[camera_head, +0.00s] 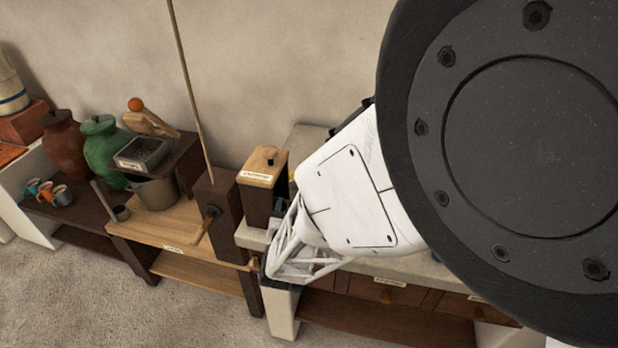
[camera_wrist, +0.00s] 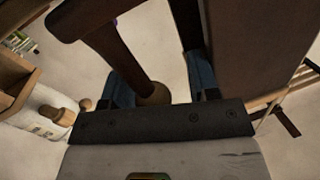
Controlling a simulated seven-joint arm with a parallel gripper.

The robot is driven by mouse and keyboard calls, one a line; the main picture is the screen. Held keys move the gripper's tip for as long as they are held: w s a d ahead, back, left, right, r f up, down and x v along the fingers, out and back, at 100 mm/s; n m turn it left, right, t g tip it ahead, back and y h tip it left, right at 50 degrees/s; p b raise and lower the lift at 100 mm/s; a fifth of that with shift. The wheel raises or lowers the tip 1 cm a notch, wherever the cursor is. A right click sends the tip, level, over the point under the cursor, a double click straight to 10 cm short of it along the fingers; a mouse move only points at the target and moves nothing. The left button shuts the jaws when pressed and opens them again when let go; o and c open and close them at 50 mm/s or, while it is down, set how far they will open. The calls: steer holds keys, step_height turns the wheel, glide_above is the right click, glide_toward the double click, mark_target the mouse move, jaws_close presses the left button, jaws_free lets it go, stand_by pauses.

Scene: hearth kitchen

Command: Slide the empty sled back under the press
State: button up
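An upright dark wood block (camera_head: 227,208) with a long thin pole and a side handle (camera_head: 207,225) stands at the counter's left end; it may be the press, but I cannot tell. I cannot make out the sled for certain. My gripper (camera_wrist: 162,88) is open in the wrist view. A brown rod with a rounded wooden end (camera_wrist: 154,95) shows between its fingers, with gaps at the sides. In the head view the gripper's tip is mostly hidden behind my white arm.
A wooden-lidded box (camera_head: 264,167) stands just right of the block. Left of it a lower bench (camera_head: 165,235) holds a grey pot (camera_head: 157,192). Green (camera_head: 103,145) and brown (camera_head: 62,145) jars and small mugs stand further left. The floor in front is clear.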

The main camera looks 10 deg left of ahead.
steer(key=shift+s, duration=0.15)
steer(key=s+d, duration=0.1)
steer(key=s, duration=0.6)
steer(key=shift+s+d, duration=0.2)
steer(key=shift+d, duration=0.1)
steer(key=shift+w+r, duration=0.1)
stand_by(0.5)
steer(key=w+d+r+n+g, duration=0.1)
steer(key=w+d+r+g, duration=0.3)
steer(key=d+r+g, duration=0.7)
steer(key=s+d+r+g+h, duration=0.1)
steer(key=s+d+r, duration=0.2)
steer(key=s+d, duration=0.3)
steer(key=s+d+r+g+h, duration=0.1)
steer(key=s+d+r, duration=0.3)
steer(key=d, duration=0.7)
steer(key=s+d+r+m+g+h, duration=0.1)
steer(key=s+d+r, duration=0.3)
steer(key=s+d, duration=0.4)
steer(key=shift+s+d+r+g+h, duration=0.15)
steer(key=shift+s+d+g+h, duration=0.15)
steer(key=shift+d+g, duration=0.25)
stand_by(0.8)
